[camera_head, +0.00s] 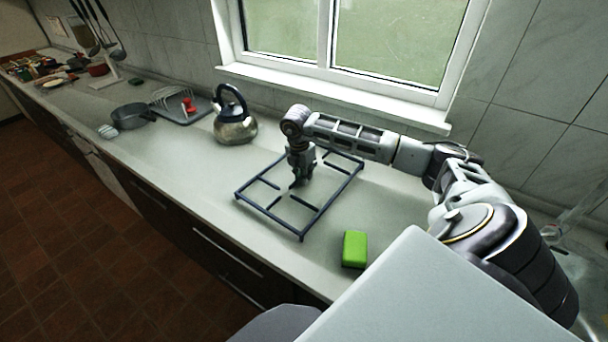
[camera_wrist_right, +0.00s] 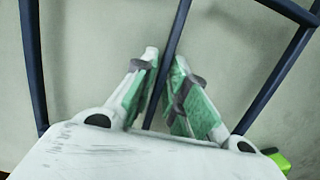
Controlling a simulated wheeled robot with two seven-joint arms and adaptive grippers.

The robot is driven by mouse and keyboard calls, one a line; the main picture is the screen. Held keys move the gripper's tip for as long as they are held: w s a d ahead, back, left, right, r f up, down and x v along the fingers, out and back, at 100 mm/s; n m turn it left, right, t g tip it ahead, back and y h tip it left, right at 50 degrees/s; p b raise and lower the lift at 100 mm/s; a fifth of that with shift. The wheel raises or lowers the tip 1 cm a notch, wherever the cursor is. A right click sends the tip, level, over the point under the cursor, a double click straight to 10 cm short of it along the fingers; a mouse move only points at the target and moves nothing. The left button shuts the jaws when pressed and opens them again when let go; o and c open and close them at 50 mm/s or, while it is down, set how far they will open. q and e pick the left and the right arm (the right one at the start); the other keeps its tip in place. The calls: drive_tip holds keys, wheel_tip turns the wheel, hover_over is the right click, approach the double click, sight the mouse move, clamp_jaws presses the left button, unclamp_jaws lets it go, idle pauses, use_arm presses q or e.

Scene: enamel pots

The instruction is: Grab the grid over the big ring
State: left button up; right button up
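The grid (camera_head: 270,214) is a dark blue rectangular frame with short inner bars, lying over the counter in the middle of the head view. My right gripper (camera_head: 297,186) points down inside the frame. In the right wrist view, its fingertips (camera_wrist_right: 166,62) are close together, one on each side of a thin dark bar of the grid (camera_wrist_right: 175,35). I cannot tell whether both pads touch the bar. I see no big ring that I can make out. My left gripper is not in view.
A kettle (camera_head: 234,128) stands behind and left of the grid. A green block (camera_head: 355,249) lies in front right of it. A dark pan (camera_head: 130,117) and a tray (camera_head: 184,112) are farther left. The window wall bounds the counter (camera_head: 195,185) at the back.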

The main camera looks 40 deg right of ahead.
clamp_jaws()
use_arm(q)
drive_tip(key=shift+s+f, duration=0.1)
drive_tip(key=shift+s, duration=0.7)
use_arm(e)
drive_tip(key=shift+r, duration=0.1)
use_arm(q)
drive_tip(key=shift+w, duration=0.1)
use_arm(e)
drive_tip(key=shift+w, duration=0.1)
